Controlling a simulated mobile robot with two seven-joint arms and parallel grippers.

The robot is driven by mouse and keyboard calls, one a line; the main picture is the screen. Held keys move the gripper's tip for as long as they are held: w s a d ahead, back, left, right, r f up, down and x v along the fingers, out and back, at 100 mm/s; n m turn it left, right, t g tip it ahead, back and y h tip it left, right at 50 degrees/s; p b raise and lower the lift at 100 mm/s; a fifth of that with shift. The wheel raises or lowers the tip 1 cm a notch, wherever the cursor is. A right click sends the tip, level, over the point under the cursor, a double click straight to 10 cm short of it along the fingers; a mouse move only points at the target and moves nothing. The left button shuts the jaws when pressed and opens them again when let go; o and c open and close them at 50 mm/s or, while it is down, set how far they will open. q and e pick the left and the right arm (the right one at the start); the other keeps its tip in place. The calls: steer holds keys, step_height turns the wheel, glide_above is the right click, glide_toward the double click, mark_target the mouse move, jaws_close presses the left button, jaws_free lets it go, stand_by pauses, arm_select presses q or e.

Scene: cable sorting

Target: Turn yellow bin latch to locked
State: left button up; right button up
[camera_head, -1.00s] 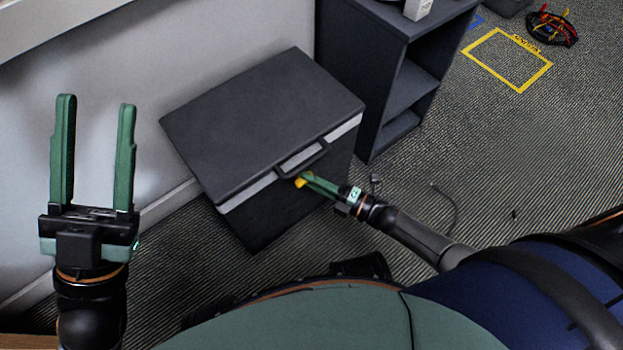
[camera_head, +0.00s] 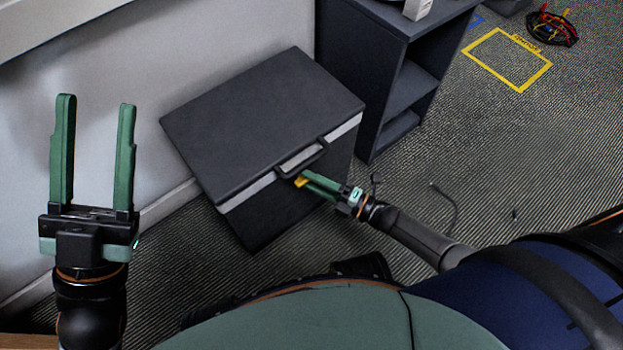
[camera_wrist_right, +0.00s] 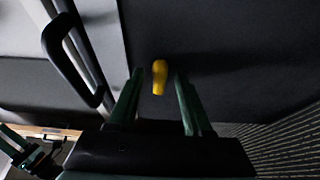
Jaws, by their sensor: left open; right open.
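A dark grey bin (camera_head: 262,125) with a closed lid and a pale band under the lid stands on the floor against the wall. A small yellow latch (camera_head: 300,182) sits on its front, below the black handle (camera_head: 303,160). In the right wrist view the yellow latch (camera_wrist_right: 159,77) stands between the fingertips of my right gripper (camera_wrist_right: 155,85), with a gap on each side. My right gripper (camera_head: 307,182) is open at the bin front in the head view. My left gripper (camera_head: 95,105) is open and empty, raised at the left, away from the bin.
A dark shelf unit (camera_head: 412,90) stands close to the bin's right. A yellow floor outline (camera_head: 508,59) and a heap of coloured cables (camera_head: 552,27) lie at the upper right. A loose dark cable (camera_head: 447,205) lies on the carpet right of the bin.

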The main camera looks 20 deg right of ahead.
steer(key=p+v, duration=0.1)
steer(key=v, duration=1.1)
steer(key=shift+p, duration=0.4)
steer(key=shift+s+d, duration=0.15)
steer(key=shift+s, duration=0.05)
